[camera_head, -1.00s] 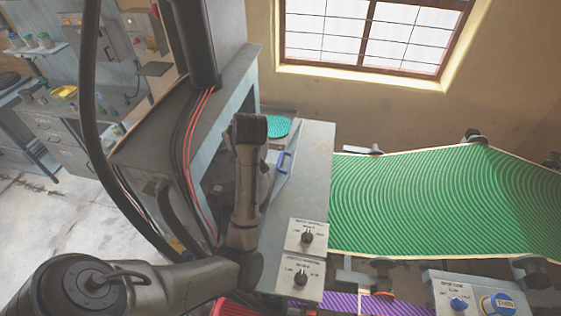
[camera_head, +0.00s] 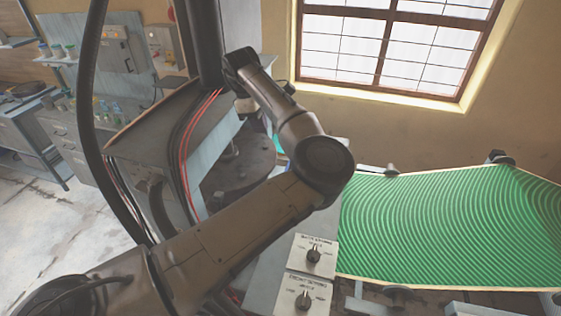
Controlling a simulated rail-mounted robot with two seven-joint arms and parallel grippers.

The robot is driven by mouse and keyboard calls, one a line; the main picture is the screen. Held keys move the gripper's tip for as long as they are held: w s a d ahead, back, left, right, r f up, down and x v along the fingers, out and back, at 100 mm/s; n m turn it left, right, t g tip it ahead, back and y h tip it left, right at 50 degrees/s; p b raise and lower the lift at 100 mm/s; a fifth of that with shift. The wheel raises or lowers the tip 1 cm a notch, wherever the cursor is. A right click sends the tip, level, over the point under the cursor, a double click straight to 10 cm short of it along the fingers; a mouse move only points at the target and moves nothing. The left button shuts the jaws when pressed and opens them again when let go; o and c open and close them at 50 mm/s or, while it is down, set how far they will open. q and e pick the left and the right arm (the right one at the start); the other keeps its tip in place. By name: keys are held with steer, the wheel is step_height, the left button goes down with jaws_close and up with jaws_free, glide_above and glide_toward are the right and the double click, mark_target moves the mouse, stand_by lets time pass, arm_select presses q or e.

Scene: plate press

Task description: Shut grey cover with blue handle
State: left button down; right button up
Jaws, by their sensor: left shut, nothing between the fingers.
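The grey cover and its blue handle do not show now; my left arm crosses the area where the handle was seen earlier. The press housing (camera_head: 165,140) is open at its right side, and a dark round plate (camera_head: 238,172) shows inside it. My left arm reaches in from the lower left, bends at an elbow over the grey table, and points back up toward the opening. My left gripper (camera_head: 247,107) is small and partly hidden at the top edge of the opening. It is shut and empty. Whether it touches anything cannot be told. My right gripper is out of view.
A green ridged sheet (camera_head: 440,225) stretches on a frame at the right. Two white knob panels, an upper (camera_head: 326,248) and a lower one (camera_head: 316,296), sit at the table's front. A black hose and red cables run along the press. A cluttered workbench stands far left.

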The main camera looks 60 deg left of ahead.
arm_select(q)
steer(key=w+d+f+p, duration=0.1)
steer(key=w+d+f, duration=0.1)
steer(key=f, duration=0.3)
steer(key=w+d+f+p, duration=0.1)
steer(key=w+d+f, duration=0.1)
steer(key=f, duration=0.4)
steer(key=shift+d+f, duration=0.2)
steer(key=shift+f, duration=0.1)
